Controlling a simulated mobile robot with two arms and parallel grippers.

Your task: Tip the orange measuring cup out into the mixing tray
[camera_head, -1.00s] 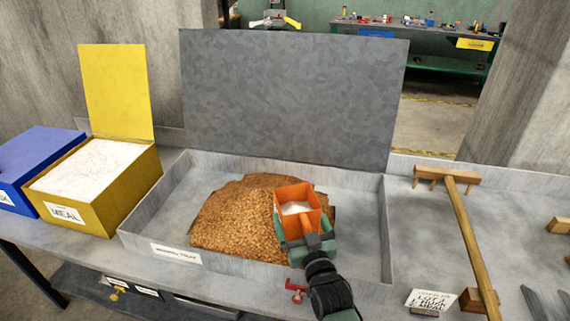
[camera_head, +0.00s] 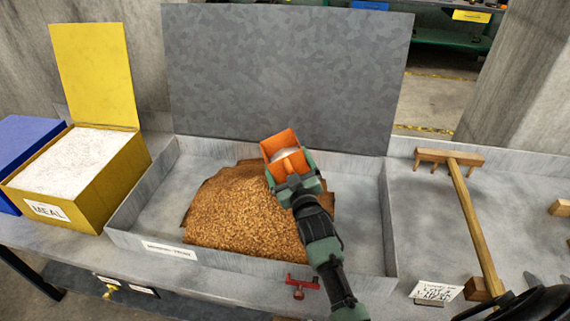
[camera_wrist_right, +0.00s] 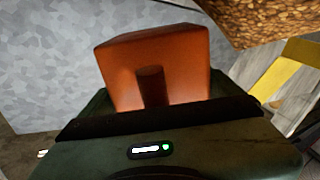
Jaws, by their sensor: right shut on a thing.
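The orange measuring cup (camera_head: 270,149) holds white meal (camera_head: 288,155) and looks tilted. My right gripper (camera_head: 293,174) is shut on it and holds it above the mixing tray (camera_head: 135,215), over the far right part of the brown grain heap (camera_head: 240,215). In the right wrist view the cup's orange outside (camera_wrist_right: 185,65) and handle fill the middle, and its opening is hidden. No meal is visibly falling. My left gripper is out of view.
A yellow meal bin (camera_head: 90,190) with its lid up and a blue bin (camera_head: 25,150) stand left of the tray. A grey panel (camera_head: 285,75) rises behind it. A wooden rake (camera_head: 465,210) and a small sign (camera_head: 437,291) lie to the right.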

